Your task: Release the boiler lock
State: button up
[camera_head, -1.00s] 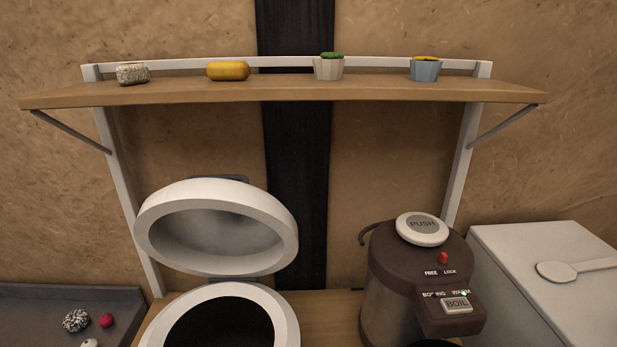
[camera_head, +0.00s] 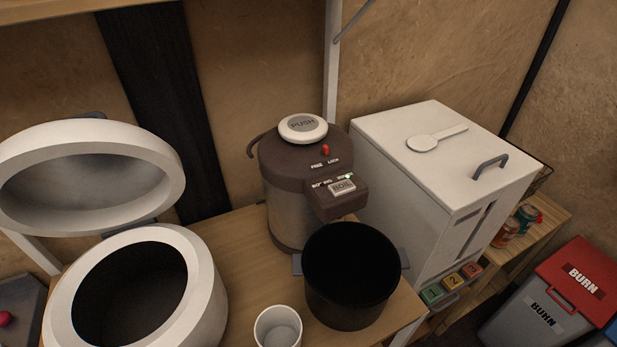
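The boiler (camera_head: 292,205) is a brown and grey hot-water pot standing on the wooden counter, near the middle of the head view. A round white PUSH button (camera_head: 303,128) is on its top. A small red lock knob (camera_head: 325,150) sits on the upper front edge above the FREE and LOCK labels; it appears nearer the LOCK side. A BOIL button (camera_head: 342,187) is on the front spout housing, with a small lit light by the label above it. My gripper is not in view.
A black pot (camera_head: 352,278) stands before the boiler, and a white cup (camera_head: 278,327) is front left of it. An open white rice cooker (camera_head: 200,290) is at left. A white dispenser box (camera_head: 400,150) with a spoon on top stands close at right. Burn bins (camera_head: 548,305) are lower right.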

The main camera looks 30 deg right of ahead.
aim_at(325, 153)
jog(key=k+l+z, duration=0.15)
jog(key=l+z, duration=0.2)
jog(key=k+l+z, duration=0.1)
jog(key=l+z, duration=0.25)
jog(key=k+l+z, duration=0.1)
jog(key=l+z, duration=0.2)
